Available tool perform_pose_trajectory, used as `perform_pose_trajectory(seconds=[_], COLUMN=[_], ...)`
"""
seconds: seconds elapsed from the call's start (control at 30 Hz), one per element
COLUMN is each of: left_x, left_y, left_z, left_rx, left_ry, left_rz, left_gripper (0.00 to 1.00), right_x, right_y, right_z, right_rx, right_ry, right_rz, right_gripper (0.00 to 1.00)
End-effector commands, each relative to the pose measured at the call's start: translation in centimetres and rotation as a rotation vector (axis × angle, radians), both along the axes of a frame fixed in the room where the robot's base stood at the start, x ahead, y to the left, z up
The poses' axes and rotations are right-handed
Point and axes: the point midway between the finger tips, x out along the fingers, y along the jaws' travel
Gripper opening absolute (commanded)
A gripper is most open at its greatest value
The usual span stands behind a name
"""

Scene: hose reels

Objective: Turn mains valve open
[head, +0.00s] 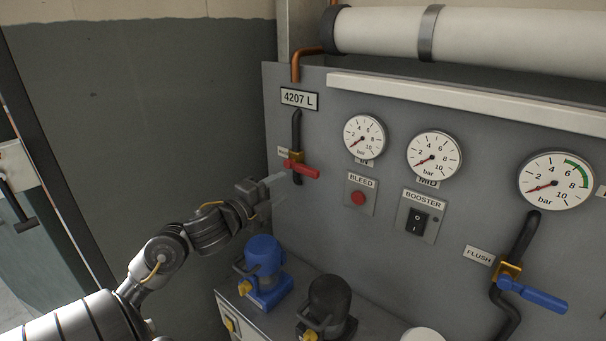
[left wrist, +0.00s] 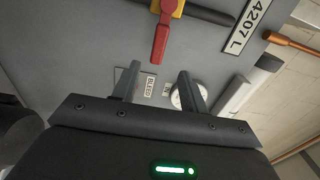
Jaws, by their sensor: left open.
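The mains valve has a red lever (head: 303,169) on a brass body (head: 294,156), set in a dark vertical pipe at the left of the grey panel. The lever points right and slightly down, across the pipe. In the left wrist view the red lever (left wrist: 160,42) hangs from the yellow body (left wrist: 171,8), ahead of my fingers. My left gripper (head: 273,180) is just left of the lever in the head view. It also shows in the wrist view (left wrist: 158,88), with its fingers apart and nothing between them. My right gripper is out of view.
The red BLEED button (head: 358,197), the BOOSTER switch (head: 417,221) and several gauges are to the right. A blue-handled FLUSH valve (head: 532,293) is at the lower right. A blue pump (head: 264,267) and a black one (head: 328,304) stand below on a grey ledge.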

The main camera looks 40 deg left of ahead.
Motion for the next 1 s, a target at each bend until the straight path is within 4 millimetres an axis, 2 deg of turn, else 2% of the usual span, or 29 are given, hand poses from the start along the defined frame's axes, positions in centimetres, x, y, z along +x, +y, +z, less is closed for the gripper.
perform_pose_trajectory(seconds=[0.17, 0.4, 0.53, 0.7, 1.0], left_x=[2.5, 7.0, 8.8, 10.1, 10.3], left_y=[0.1, 0.3, 0.3, 0.3, 0.3], left_z=[0.3, 0.3, 0.2, 0.1, -0.1], left_rx=[-0.005, -0.008, -0.007, -0.005, -0.003], left_ry=[-0.001, 0.0, 0.002, 0.001, 0.002], left_rz=[0.002, 0.004, 0.004, 0.003, 0.003], left_gripper=[0.44, 0.44, 0.44, 0.44, 0.44], right_x=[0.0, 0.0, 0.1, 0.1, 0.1], right_y=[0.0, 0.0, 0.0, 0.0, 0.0], right_z=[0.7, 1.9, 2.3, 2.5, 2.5], right_rx=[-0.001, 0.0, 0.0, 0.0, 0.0], right_ry=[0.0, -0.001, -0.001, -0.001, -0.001], right_rz=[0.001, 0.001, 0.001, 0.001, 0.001], right_gripper=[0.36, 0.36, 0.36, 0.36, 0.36])
